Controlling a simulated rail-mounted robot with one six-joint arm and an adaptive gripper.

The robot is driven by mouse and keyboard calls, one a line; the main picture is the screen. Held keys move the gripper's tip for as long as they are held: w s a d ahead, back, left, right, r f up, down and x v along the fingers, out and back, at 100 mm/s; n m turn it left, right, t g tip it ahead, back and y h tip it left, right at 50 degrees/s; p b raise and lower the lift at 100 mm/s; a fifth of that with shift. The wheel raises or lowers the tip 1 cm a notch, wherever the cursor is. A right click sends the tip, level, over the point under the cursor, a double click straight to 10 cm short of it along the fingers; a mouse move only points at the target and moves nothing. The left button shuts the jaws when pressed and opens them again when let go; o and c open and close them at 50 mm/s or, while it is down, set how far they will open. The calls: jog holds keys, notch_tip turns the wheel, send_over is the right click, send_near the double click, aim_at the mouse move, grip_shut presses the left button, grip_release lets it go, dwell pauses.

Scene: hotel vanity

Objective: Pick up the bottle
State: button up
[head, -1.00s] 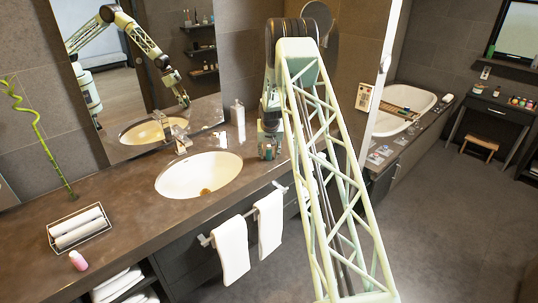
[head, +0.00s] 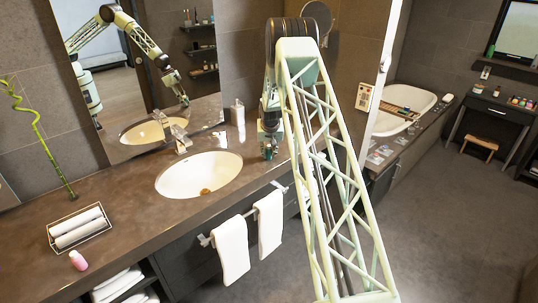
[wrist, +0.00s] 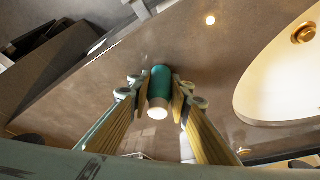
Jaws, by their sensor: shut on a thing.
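The bottle (wrist: 160,84) is teal with a white cap and shows in the middle of the wrist view, cap toward the camera. My gripper (wrist: 159,97) is shut on it, with one finger on each side. In the head view my gripper (head: 269,146) is low over the right end of the vanity counter, right of the sink. There the bottle is small and mostly hidden by my gripper and arm. I cannot tell whether its base touches the counter.
The sink (head: 199,174) lies left of my gripper, with a faucet (head: 181,141) behind it. A pale dispenser (head: 238,113) stands close by at the back. A tray of rolled towels (head: 55,222) and a pink bottle (head: 78,260) are far left. Towels hang at the counter front.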

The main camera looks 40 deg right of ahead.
aim_at(269, 146)
jog(key=shift+r, duration=0.1)
jog(key=shift+r, duration=1.7)
jog(key=s+a+r+b, duration=0.1)
jog(key=s+a+b, duration=0.2)
jog(key=s+a, duration=0.8)
jog(key=shift+s+r, duration=0.2)
jog(key=shift+a, duration=0.1)
